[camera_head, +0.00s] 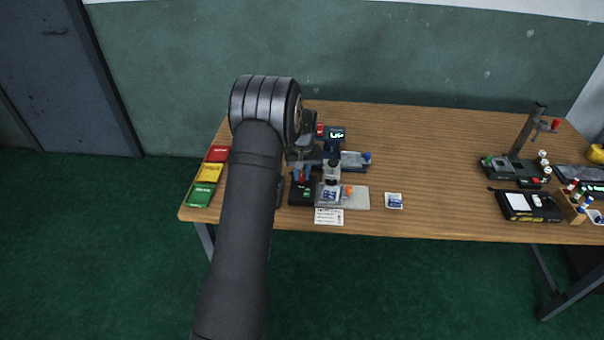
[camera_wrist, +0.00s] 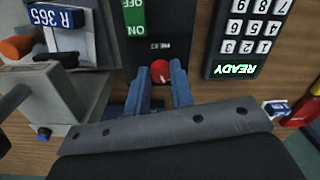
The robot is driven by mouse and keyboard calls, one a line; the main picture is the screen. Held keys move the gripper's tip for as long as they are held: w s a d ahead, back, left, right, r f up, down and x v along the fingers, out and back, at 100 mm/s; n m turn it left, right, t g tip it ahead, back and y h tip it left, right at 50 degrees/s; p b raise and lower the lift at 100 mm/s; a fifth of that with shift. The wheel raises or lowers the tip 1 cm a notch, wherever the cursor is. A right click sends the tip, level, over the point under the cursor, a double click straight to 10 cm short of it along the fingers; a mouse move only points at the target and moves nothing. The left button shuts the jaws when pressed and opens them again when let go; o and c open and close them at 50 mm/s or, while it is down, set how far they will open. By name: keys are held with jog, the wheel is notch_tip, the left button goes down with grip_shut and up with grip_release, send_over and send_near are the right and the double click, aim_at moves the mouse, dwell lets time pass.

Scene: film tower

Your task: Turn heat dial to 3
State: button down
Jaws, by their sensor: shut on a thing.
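The dial's number marks and setting cannot be made out. In the head view my arm and wrist cover much of this corner of the table, and the fingers cannot be told apart there.
Beside the dial are a green ON/OFF switch (camera_wrist: 134,18), a keypad whose screen reads READY (camera_wrist: 238,69), and a grey device marked R 365 (camera_wrist: 61,17). The middle of the table (camera_head: 430,165) is clear.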

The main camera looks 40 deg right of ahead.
aim_at(303, 177)
jog(key=shift+m, duration=2.2)
jog(key=c, duration=1.3)
grip_release()
jog(key=shift+o, duration=0.2)
notch_tip(303, 177, up, 17)
jog(key=shift+s+r, duration=0.2)
jog(key=shift+d, duration=0.1)
